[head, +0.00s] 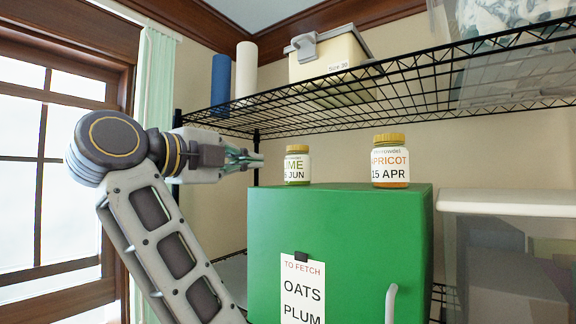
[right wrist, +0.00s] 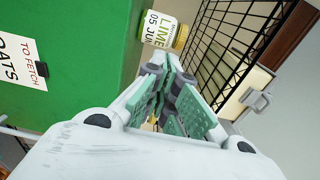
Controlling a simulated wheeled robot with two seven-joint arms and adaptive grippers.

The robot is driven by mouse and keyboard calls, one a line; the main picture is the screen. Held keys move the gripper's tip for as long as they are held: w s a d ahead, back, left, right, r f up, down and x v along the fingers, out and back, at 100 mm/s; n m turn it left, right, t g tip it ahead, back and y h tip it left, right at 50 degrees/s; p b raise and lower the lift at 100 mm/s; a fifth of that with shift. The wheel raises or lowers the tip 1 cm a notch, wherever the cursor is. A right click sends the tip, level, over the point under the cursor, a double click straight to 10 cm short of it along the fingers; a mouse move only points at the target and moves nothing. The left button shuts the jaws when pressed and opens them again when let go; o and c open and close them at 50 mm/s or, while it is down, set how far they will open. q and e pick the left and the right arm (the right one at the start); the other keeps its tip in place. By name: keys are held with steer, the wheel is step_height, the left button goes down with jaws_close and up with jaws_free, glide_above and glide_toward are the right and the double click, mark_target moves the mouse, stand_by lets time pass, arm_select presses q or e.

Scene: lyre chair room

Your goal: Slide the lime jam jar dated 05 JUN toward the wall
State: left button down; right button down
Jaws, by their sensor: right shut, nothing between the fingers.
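The lime jam jar (head: 297,168) stands upright on top of a green cabinet (head: 345,225), near its left side. It has a gold lid and a white label; the head view shows "ME" and "JUN", its left edge cut off. In the right wrist view the jar (right wrist: 158,28) reads "LIME 05 JUN" and lies beyond the fingertips. My right gripper (head: 255,160) is shut and empty, left of the jar with a small gap in the picture. Its green-padded fingers also show in the right wrist view (right wrist: 172,85). My left gripper is not in view.
An apricot jam jar (head: 390,162) dated 15 APR stands to the right on the cabinet. A black wire shelf (head: 400,88) hangs over both jars, with a lidded bin (head: 325,60) on it. A "TO FETCH" note (head: 302,290) and a handle (head: 391,303) are on the cabinet front.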

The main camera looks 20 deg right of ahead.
steer(key=p, duration=0.4)
glide_toward(297, 165)
steer(key=x, duration=0.6)
steer(key=shift+w, duration=0.1)
steer(key=shift+w+d, duration=0.1)
steer(key=shift+d, duration=0.1)
stand_by(0.3)
